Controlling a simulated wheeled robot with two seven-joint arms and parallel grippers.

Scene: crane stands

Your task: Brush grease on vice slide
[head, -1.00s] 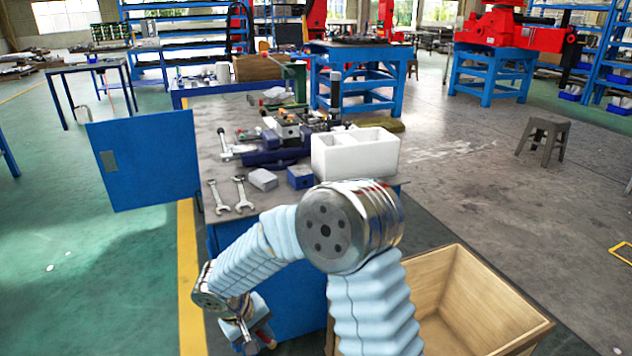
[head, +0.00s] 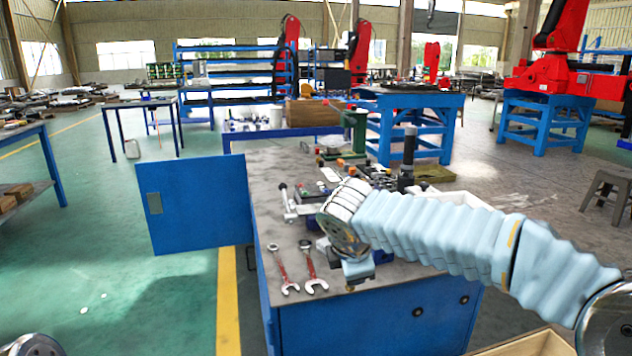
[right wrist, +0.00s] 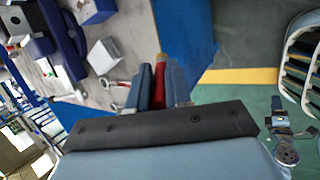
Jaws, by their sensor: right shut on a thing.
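My right gripper (right wrist: 160,75) is shut on a red-handled thing, probably the brush (right wrist: 158,88); a tan end shows between the fingertips. Its bristles are not clearly visible. In the head view my right gripper (head: 353,268) hangs low over the bench's front edge, partly behind my own wrist. The dark blue vice (right wrist: 66,42) lies on the bench at the upper left of the wrist view, apart from the gripper. In the head view my arm hides most of it; its silver handle (head: 291,206) shows. I see no grease container clearly. My left gripper is not recognisable.
Two wrenches (head: 281,268) lie on the grey benchtop (head: 275,175) left of my gripper. A pale block (right wrist: 104,56) lies near the vice. A white box (head: 468,202) is partly behind my arm. A blue cabinet door (head: 200,205) stands open on the left.

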